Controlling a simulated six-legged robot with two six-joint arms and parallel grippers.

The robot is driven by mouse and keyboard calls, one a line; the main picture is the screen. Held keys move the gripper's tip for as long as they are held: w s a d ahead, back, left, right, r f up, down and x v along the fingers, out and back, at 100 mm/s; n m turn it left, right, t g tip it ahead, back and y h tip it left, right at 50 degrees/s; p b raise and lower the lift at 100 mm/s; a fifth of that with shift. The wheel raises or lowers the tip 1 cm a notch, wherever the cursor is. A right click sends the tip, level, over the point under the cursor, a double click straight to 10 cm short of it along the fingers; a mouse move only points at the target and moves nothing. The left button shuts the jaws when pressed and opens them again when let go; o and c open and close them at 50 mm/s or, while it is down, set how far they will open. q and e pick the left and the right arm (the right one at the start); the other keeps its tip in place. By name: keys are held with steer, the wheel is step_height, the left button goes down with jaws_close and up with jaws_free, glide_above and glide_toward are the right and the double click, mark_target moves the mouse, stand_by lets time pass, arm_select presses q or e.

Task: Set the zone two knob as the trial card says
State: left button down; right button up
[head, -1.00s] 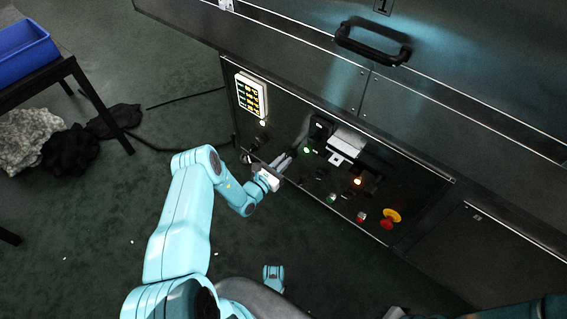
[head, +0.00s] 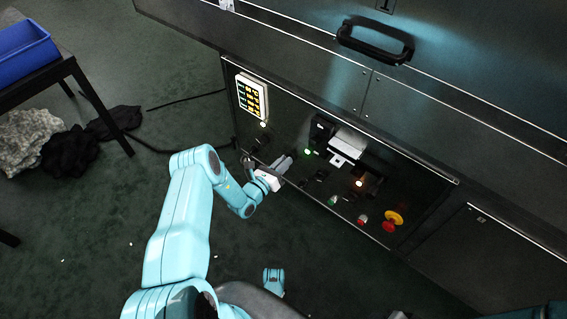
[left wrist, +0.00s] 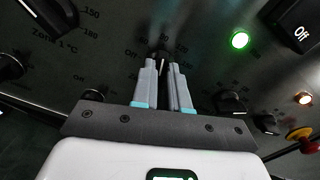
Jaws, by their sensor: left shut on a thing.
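My left gripper (head: 287,159) reaches the dark control panel (head: 318,128) from the lower left. In the left wrist view its grey fingers (left wrist: 164,72) are shut on the zone two knob (left wrist: 163,60), a small dark knob mostly hidden between the tips. A pale line shows on it. Printed numbers stand around it, partly covered by the fingers, so I cannot read its setting. The zone one knob (left wrist: 50,12) is at the upper left, near its "Zone 1 °C" label. I cannot make out a readable trial card.
A display with yellow digits (head: 252,96) is above left. A red emergency button (head: 388,223) with a yellow collar is further right. A black handle (head: 374,42) juts out above.

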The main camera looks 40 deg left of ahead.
arm_select(q)
steer(key=shift+s, duration=0.1)
steer(key=c, duration=1.1)
jaws_free()
steer(key=shift+c, duration=0.2)
steer(key=s+a+p, duration=0.1)
steer(key=s+p, duration=0.3)
steer(key=s, duration=1.2)
steer(key=shift+p, duration=0.35)
steer(key=shift+s+a, duration=0.1)
